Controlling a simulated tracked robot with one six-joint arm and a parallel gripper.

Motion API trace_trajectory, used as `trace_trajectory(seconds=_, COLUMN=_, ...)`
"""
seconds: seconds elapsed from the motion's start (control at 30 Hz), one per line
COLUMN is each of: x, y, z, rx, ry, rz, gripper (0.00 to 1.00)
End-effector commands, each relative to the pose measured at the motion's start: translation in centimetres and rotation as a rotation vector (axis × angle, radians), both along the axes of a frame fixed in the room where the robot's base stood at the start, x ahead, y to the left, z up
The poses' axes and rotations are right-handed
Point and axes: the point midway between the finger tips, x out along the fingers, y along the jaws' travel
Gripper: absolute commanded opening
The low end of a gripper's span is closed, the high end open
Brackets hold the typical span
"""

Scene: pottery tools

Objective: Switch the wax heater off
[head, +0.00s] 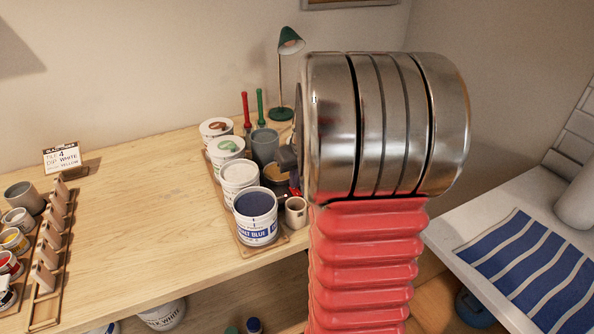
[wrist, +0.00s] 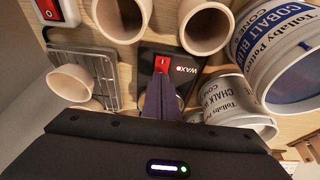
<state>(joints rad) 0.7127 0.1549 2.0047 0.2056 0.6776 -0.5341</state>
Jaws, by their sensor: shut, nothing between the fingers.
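The wax heater (wrist: 148,62) is a dark box marked WAX, in the upper middle of the wrist view. Its red rocker switch (wrist: 162,64) shows on its face, and I cannot tell which way it is tipped. My gripper (wrist: 161,82) is shut and empty, its dark purple fingers pointing at the heater. The fingertips appear just below the switch in the picture; I cannot tell whether they touch it. The fingers hide the lower part of the heater. In the head view my silver and red arm hides much of that area.
A second red switch (wrist: 49,9) sits on a white housing near a wire rack (wrist: 108,62). Several cups crowd around the heater. The cobalt blue tub (head: 256,218) and chalk white tub (wrist: 228,96) stand close by. The table's left middle (head: 140,205) is clear.

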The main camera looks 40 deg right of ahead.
Motion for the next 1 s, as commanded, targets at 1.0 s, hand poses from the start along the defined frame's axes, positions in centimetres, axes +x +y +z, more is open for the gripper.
trace_trajectory(seconds=1.0, x=0.38, y=0.45, z=-1.04, rx=0.008, ry=0.023, rz=0.013, gripper=0.0)
